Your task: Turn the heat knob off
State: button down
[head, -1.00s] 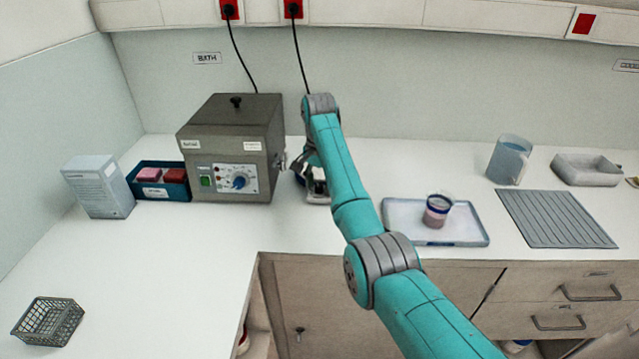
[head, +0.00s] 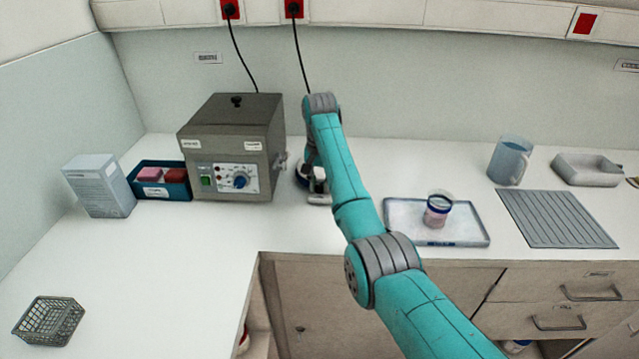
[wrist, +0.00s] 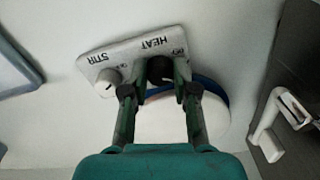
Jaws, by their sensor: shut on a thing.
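The heat knob (wrist: 159,69) is a dark round knob beside the printed word HEAT on a light control panel (wrist: 130,52) in the wrist view. My gripper (wrist: 155,82) is shut on this knob, with one finger on each side of it. The knob's pointer mark is not readable. A pale stir knob (wrist: 106,83) sits on the same panel, next to the left finger. The round white plate (wrist: 185,118) with a blue rim lies below the panel, partly behind my fingers. In the head view my arm hides most of this device (head: 318,198).
A grey bath box (head: 230,130) with its own blue knob stands just left of the device. A tray (head: 462,238) with a small cup (head: 437,212) lies to the right. A ribbed grey mat (head: 555,218) and a jug (head: 509,160) are further right. The left counter is mostly clear.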

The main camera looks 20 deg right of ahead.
jog(key=n, duration=0.5)
jog(key=shift+n, duration=0.3)
jog(key=n, duration=0.5)
jog(key=shift+d+n, duration=0.1)
jog(key=shift+n, duration=0.3)
jog(key=c, duration=0.9)
grip_release()
